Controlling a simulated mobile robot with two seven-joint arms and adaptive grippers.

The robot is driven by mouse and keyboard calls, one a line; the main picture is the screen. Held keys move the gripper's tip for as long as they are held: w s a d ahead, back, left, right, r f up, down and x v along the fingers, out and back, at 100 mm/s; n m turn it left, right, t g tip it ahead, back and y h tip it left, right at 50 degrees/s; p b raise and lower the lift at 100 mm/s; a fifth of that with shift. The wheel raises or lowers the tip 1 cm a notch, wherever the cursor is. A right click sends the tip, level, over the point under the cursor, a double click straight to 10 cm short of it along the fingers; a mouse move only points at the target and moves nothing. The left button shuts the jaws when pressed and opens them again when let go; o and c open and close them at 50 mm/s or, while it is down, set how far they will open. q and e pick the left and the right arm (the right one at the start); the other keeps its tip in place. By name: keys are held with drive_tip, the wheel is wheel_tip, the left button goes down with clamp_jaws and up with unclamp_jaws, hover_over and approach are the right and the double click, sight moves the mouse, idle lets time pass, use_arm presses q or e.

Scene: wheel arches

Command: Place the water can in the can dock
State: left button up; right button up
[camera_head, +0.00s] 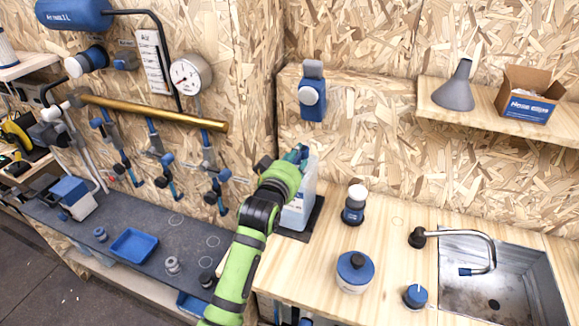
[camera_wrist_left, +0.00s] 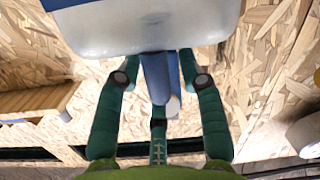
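The water can (camera_head: 299,205) is a whitish, translucent jug with blue parts, upright by the wall at the left end of the wooden counter. A black pad (camera_head: 316,218), which looks like the can dock, lies under it. I cannot tell whether the can rests on the pad or hangs slightly above it. My left gripper (camera_head: 298,155) is at the top of the can. In the left wrist view its teal fingers (camera_wrist_left: 160,62) close around the blue handle (camera_wrist_left: 157,78), with the pale can body (camera_wrist_left: 150,32) beyond. My right gripper is not in view.
A black-and-blue bottle with a white top (camera_head: 354,205), a blue-lidded jar (camera_head: 354,271) and a blue knob (camera_head: 415,296) stand right of the can. A sink (camera_head: 510,285) with a tap is further right. A blue tray (camera_head: 134,245) lies on the dark left bench.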

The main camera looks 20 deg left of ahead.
use_arm(q)
drive_tip(key=s+r+b, duration=0.1)
drive_tip(key=s+b, duration=0.1)
drive_tip(key=s, duration=0.9)
drive_tip(key=shift+s+r, duration=0.25)
drive_tip(key=shift+s, duration=0.1)
idle(0.7)
